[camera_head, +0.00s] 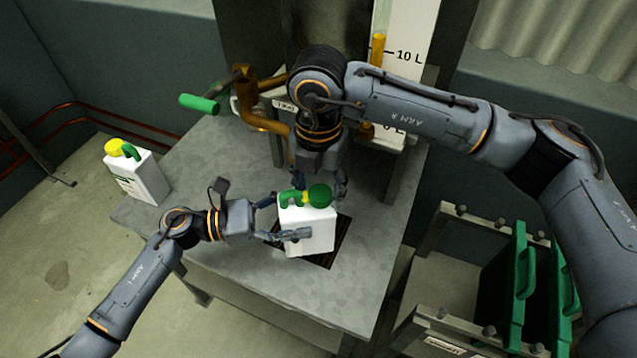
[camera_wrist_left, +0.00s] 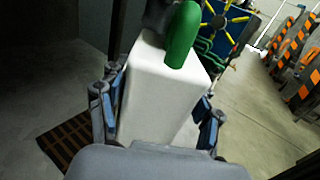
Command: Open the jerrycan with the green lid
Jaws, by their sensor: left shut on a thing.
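The white jerrycan (camera_head: 312,230) with the green lid (camera_head: 320,195) and a green handle (camera_head: 290,197) stands upright over the dark grate on the metal table. My left gripper (camera_head: 277,220) is shut on its body from the left. In the left wrist view, its two blue-padded fingers (camera_wrist_left: 160,125) lie on both sides of the white body (camera_wrist_left: 160,85), below the green handle (camera_wrist_left: 182,35).
Another white jerrycan (camera_head: 150,178) with a yellow lid (camera_head: 113,146) stands at the table's left corner. A brass pipe with a green-handled lever (camera_head: 200,103) and a level scale (camera_head: 408,40) stand behind. Green containers (camera_head: 515,275) sit in a rack at right. The table's front is clear.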

